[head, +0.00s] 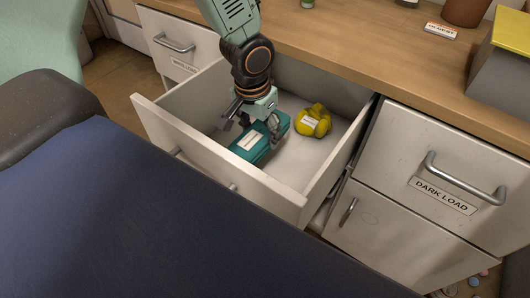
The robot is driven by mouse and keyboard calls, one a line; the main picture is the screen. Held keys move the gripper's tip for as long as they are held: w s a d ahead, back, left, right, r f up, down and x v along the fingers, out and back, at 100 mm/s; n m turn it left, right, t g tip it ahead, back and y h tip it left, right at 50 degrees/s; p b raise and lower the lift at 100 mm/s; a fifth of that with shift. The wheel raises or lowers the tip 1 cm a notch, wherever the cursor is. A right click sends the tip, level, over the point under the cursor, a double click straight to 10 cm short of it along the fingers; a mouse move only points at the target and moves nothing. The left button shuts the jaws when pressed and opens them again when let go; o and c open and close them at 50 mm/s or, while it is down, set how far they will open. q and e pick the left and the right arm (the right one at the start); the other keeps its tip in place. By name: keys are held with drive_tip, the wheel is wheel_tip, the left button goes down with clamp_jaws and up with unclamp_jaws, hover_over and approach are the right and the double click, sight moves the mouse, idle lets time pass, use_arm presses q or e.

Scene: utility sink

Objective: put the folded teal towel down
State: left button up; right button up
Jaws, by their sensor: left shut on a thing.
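The folded teal towel (262,145) is in the open drawer (228,166), toward its front left, with a pale label on its top. My left gripper (258,122) reaches down into the drawer from above and is shut on the towel. I cannot tell whether the towel's underside touches the drawer floor. My right gripper is not in view.
A yellow bundled item (314,121) with a label lies to the right of the towel in the drawer. The drawer's walls stand around both. The wooden counter (340,50) is behind, with a grey box with a yellow top (500,65) at right. A "DARK LOAD" drawer (440,170) is shut.

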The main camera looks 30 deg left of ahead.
use_arm(q)
wheel_tip(320, 180, down, 3)
drive_tip(key=shift+w+r+b, duration=0.1)
drive_tip(key=shift+r+b, duration=0.05)
drive_tip(key=shift+b, duration=0.25)
wheel_tip(320, 180, down, 4)
drive_tip(key=shift+f+b, duration=0.1)
drive_tip(key=shift+b, duration=1.15)
drive_tip(key=shift+f, duration=0.25)
drive_tip(key=shift+r, duration=0.1)
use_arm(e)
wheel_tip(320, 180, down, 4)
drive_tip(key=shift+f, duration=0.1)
use_arm(q)
drive_tip(key=o, duration=1.4)
drive_tip(key=shift+c, duration=0.2)
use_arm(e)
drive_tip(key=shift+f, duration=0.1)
